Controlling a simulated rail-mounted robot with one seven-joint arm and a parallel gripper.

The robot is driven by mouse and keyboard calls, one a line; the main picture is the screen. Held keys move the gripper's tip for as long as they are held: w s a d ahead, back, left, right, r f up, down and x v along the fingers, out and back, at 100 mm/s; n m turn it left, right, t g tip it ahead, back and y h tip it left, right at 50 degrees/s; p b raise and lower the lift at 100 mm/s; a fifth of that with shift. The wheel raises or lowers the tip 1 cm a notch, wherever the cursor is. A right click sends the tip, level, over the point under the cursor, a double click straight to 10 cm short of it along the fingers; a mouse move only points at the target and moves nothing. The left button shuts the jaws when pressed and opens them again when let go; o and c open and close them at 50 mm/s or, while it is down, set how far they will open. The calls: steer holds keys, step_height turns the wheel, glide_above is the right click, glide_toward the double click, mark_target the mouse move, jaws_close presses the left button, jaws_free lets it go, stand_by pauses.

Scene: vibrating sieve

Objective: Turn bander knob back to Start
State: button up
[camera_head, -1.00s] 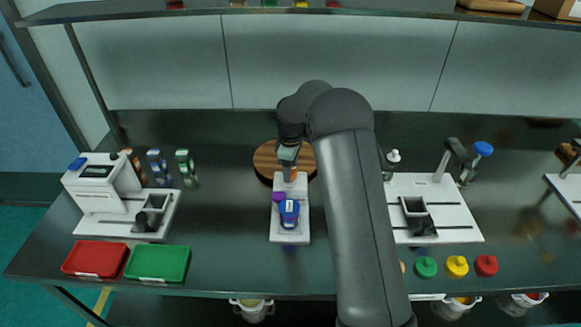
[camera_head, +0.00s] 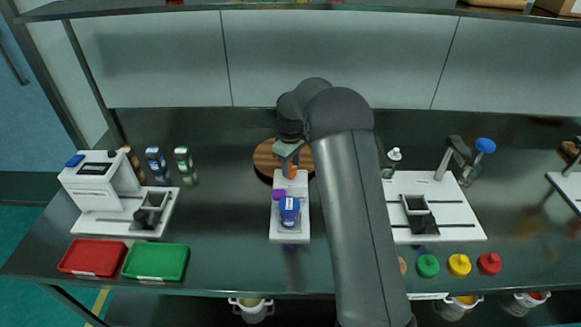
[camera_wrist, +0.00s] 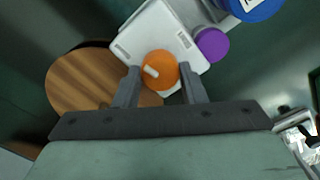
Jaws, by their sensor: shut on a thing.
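The bander is a white plate-like unit (camera_head: 290,232) in the middle of the bench, also seen in the wrist view (camera_wrist: 150,32). Its orange round knob (camera_wrist: 160,70) carries a short white mark that slants in the wrist view. In the head view only a little of the orange knob (camera_head: 292,172) shows below my gripper (camera_head: 290,162). In the wrist view my gripper (camera_wrist: 160,76) has one finger on each side of the knob and is shut on it. A purple knob (camera_wrist: 213,44) and a blue-lidded container (camera_head: 289,207) are on the same unit.
A round wooden board (camera_head: 265,158) lies behind the bander. A white machine (camera_head: 100,190), a red tray (camera_head: 93,256) and a green tray (camera_head: 157,262) stand to the left. Another white machine (camera_head: 455,212) and several coloured caps stand to the right of my arm.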

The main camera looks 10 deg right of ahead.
steer(key=m+b, duration=0.1)
steer(key=m, duration=0.3)
steer(key=shift+m, duration=0.3)
steer(key=m, duration=0.5)
steer(key=shift+b, duration=0.35)
steer(key=m, duration=0.9)
steer(key=shift+m, duration=0.7)
steer(key=o, duration=1)
steer(key=shift+r, duration=0.1)
step_height(320, 180, up, 17)
steer(key=shift+r, duration=0.15)
